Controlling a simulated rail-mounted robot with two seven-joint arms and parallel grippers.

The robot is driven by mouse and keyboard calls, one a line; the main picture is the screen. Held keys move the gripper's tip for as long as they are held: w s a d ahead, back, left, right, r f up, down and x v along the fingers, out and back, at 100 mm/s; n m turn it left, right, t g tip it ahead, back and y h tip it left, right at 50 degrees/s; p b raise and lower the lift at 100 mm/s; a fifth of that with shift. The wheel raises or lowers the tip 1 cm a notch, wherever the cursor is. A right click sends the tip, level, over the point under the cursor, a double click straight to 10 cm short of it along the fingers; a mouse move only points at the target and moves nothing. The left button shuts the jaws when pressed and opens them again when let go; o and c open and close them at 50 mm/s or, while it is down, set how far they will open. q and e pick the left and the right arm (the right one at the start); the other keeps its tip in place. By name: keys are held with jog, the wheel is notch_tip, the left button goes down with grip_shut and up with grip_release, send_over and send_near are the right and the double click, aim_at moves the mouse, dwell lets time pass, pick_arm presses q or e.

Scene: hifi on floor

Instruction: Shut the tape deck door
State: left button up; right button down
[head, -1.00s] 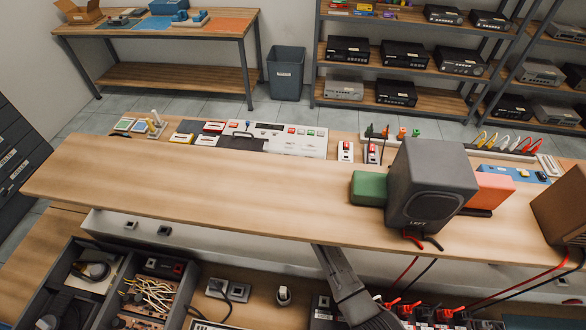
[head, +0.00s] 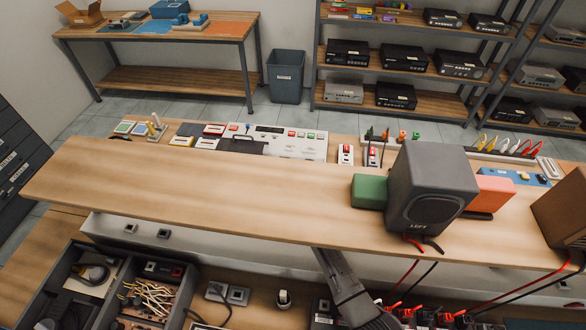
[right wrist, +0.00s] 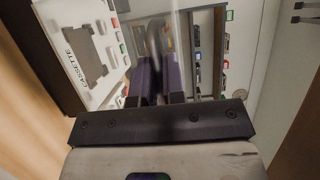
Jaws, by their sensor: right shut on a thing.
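In the right wrist view, a white panel marked CASSETTE (right wrist: 84,42), with a grey cassette-shaped window and small coloured buttons, stands tilted at upper left. My right gripper (right wrist: 159,72) is beside it, its two dark purple fingers shut on a narrow dark thing (right wrist: 154,42). I cannot tell whether this thing is part of the tape deck door. A clear, glassy strip shows just right of the fingers. In the head view, a dark grey arm link of mine runs under the raised board, which hides its end. My left gripper is not in view.
A long wooden board (head: 200,195) spans the head view above the lower bench. A grey speaker (head: 432,190) and a green box (head: 369,191) stand on it. Red and black cables hang on the right. A compartment tray (head: 82,250) is at lower left.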

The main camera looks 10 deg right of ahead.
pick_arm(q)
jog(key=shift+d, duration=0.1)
pick_arm(e)
jog(key=shift+w+d+r, duration=0.1)
jog(key=shift+w, duration=0.25)
pick_arm(q)
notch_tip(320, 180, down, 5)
jog(key=b, duration=0.5)
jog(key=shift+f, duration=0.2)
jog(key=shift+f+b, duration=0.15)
jog(key=shift+b, duration=0.15)
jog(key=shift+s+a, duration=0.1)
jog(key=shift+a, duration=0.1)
pick_arm(e)
jog(key=w+d+r, duration=0.2)
jog(key=w, duration=0.5)
jog(key=shift+w+r, duration=0.25)
jog(key=shift+w, duration=0.15)
